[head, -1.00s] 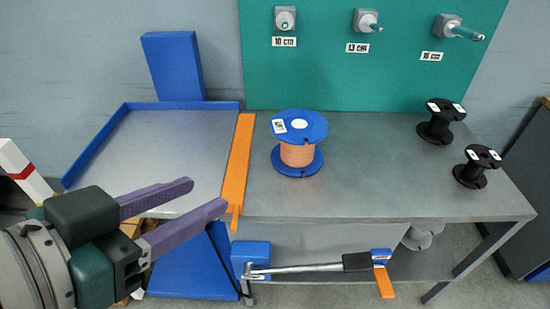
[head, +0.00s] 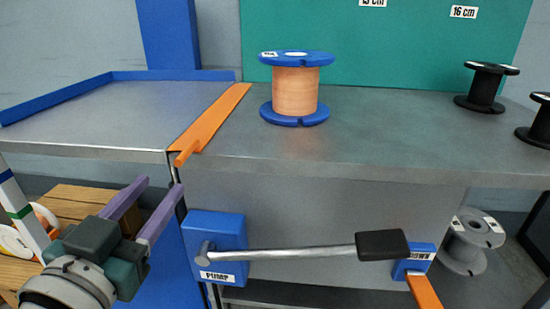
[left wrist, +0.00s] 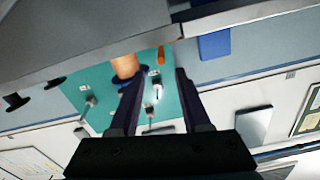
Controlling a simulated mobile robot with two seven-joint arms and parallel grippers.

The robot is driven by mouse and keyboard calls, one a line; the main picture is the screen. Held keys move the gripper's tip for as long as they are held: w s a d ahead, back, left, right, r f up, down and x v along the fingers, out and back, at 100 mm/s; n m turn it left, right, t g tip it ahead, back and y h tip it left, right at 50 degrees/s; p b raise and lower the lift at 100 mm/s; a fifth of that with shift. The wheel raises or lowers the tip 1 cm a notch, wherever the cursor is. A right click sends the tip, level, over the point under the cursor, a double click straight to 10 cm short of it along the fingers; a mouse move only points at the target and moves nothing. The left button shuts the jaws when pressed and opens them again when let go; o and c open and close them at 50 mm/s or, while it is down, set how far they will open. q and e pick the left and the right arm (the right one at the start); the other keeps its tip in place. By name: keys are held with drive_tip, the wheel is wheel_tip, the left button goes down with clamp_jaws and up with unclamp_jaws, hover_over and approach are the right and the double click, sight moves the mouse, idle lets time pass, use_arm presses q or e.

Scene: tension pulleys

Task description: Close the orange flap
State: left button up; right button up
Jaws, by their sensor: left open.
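The orange flap (head: 212,118) is a long flat strip along the seam between the grey tray on the left and the table on the right. Its narrow tab (head: 186,152) sticks out over the front edge. My left gripper (head: 160,187) is open and empty, below and left of that tab, apart from it. In the left wrist view a small orange piece (left wrist: 161,54), likely the flap's end, shows past the table edge between my open fingers (left wrist: 160,74). My right gripper is not in view.
A blue spool with orange winding (head: 296,92) stands on the table (head: 390,130). Black spools (head: 487,86) stand at the right. Below the front edge are a blue pump box (head: 215,245), its lever (head: 300,254) and an orange handle (head: 425,292). A wooden crate (head: 75,205) is at left.

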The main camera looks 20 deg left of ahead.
sight(175, 165)
use_arm(q)
drive_tip(key=b+x, duration=0.2)
drive_tip(key=x, duration=0.7)
drive_tip(key=shift+w+a, duration=0.15)
drive_tip(key=shift+w, duration=0.25)
drive_tip(key=shift+c, duration=0.4)
clamp_jaws()
